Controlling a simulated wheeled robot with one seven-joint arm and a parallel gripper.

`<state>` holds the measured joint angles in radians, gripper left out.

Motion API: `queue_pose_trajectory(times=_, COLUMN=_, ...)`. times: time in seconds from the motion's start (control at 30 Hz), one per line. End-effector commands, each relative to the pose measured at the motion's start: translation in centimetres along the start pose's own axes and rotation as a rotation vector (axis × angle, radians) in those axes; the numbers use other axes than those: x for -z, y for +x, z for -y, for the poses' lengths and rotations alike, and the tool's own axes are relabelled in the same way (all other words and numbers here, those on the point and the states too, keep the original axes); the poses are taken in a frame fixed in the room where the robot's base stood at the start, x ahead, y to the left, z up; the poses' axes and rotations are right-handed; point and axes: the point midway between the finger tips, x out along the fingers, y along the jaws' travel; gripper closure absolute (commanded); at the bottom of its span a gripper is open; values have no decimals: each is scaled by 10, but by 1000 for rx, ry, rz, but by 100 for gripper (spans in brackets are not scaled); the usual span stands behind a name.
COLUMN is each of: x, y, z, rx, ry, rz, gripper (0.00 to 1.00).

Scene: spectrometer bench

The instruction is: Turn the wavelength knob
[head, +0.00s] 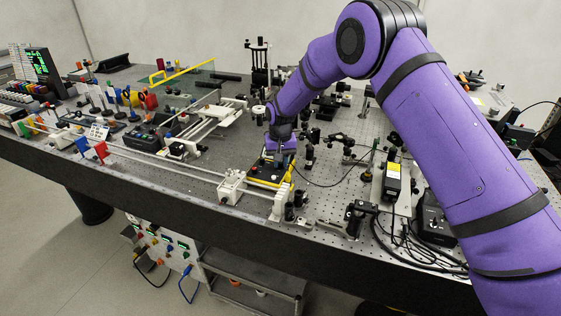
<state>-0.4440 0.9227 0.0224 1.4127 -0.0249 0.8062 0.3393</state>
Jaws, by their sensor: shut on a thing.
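My gripper (279,157) points down at a dark box with yellow edging (262,180) near the front middle of the bench. The fingers are small and dark in the head view, and they are shut at the top of this box. The wavelength knob is hidden between and behind the fingers, so its marks and angle cannot be read. My purple arm reaches in from the right and covers part of the bench behind the box.
The perforated bench (330,215) is crowded. A white rail mount (232,187) stands left of the box. Posts and optics stand close on its right, with a yellow-labelled unit (392,180) farther right. Loose cables lie at the front right.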

Motion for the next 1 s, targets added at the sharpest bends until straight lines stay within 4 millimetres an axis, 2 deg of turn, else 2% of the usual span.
queue_pose_trajectory(times=0.3, x=0, y=0, z=0, rx=0, ry=111, rz=0, gripper=100)
queue_pose_trajectory(times=0.83, x=0, y=0, z=0, rx=0, ry=131, rz=1, gripper=100)
queue_pose_trajectory(times=0.87, x=0, y=0, z=0, rx=0, ry=131, rz=1, gripper=74)
queue_pose_trajectory(times=0.9, x=0, y=0, z=0, rx=0, ry=131, rz=1, gripper=70)
queue_pose_trajectory(times=1.0, x=0, y=0, z=0, rx=0, ry=130, rz=1, gripper=70)
